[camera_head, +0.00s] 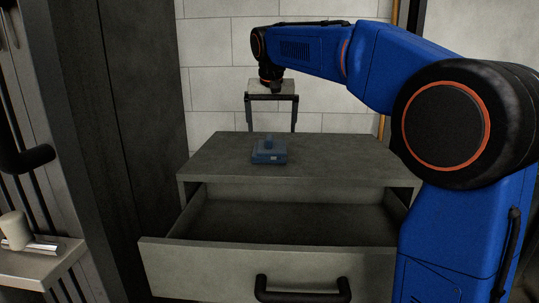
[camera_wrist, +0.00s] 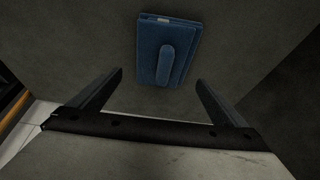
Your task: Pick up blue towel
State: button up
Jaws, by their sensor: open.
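The blue towel (camera_head: 270,155) lies folded on top of the grey cabinet (camera_head: 335,158), near the middle of its top. A raised blue strip runs along the towel's upper side. It also shows in the wrist view (camera_wrist: 163,60), upper middle, beyond the fingertips. My gripper (camera_head: 271,131) points down above the back of the cabinet top, its two fingers wide apart. In the wrist view my gripper (camera_wrist: 158,76) is open and empty, and the towel lies apart from both fingers.
An empty drawer (camera_head: 270,222) with a black handle (camera_head: 302,289) is pulled open at the cabinet's front. A tiled wall (camera_head: 213,85) stands behind. At far left, a beige cylinder (camera_head: 15,230) stands on a small shelf (camera_head: 48,262).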

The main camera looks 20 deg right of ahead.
aim_at(272, 137)
jog(key=shift+x, duration=2.85)
jog(key=shift+s, duration=0.1)
jog(key=c, duration=1.4)
jog(key=shift+r, duration=1.7)
jog(key=s+a, duration=0.1)
jog(key=s, duration=0.4)
jog(key=s+a, duration=0.2)
jog(key=s, duration=0.4)
jog(key=s+a, duration=0.2)
jog(key=s, duration=0.4)
jog(key=shift+s, duration=0.15)
